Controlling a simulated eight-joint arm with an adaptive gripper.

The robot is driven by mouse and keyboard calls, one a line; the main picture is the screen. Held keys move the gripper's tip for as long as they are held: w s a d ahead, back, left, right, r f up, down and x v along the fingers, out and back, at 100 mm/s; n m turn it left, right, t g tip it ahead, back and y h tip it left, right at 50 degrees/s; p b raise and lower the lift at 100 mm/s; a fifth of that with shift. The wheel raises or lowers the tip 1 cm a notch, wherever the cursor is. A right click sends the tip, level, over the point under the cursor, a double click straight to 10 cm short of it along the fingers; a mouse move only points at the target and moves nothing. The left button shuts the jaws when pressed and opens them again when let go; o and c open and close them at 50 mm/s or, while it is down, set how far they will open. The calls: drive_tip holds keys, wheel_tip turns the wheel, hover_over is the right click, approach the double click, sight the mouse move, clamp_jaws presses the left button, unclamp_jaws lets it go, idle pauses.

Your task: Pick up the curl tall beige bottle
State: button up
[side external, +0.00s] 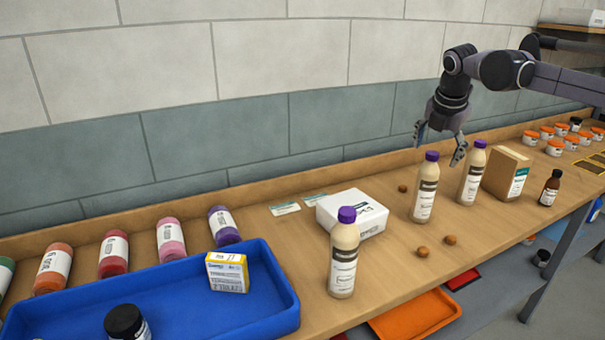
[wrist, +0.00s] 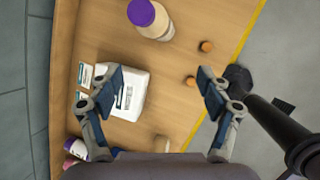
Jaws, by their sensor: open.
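Three tall beige bottles with purple caps stand upright on the wooden bench in the side external view: a front one (side external: 344,262), a middle one (side external: 424,195) and a right one (side external: 471,180). Their label print is too small to tell which is the curl one. My gripper (side external: 438,148) is open and empty, pointing down above and behind the middle and right bottles, apart from them.
A white box (side external: 352,212) lies between the front and middle bottles. A cardboard box (side external: 507,174) and brown bottle (side external: 550,188) stand right of the right bottle. Small brown balls (side external: 423,252) lie nearby. A blue tray (side external: 180,290) fills the left; the wall runs behind.

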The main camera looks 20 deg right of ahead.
sight(429, 171)
drive_tip(key=w+d+f+n, duration=0.2)
drive_tip(key=w+f, duration=0.1)
drive_tip(key=w+d+f+n, duration=0.1)
drive_tip(key=d+f, duration=0.1)
drive_tip(key=shift+w+f+n+g+h, duration=0.1)
drive_tip(key=shift+w+n+g+h, duration=0.2)
drive_tip(key=shift+n+g, duration=0.1)
drive_tip(key=shift+d+x, duration=0.2)
drive_tip(key=shift+x, duration=2.55)
drive_tip(key=shift+w, duration=0.1)
clamp_jaws()
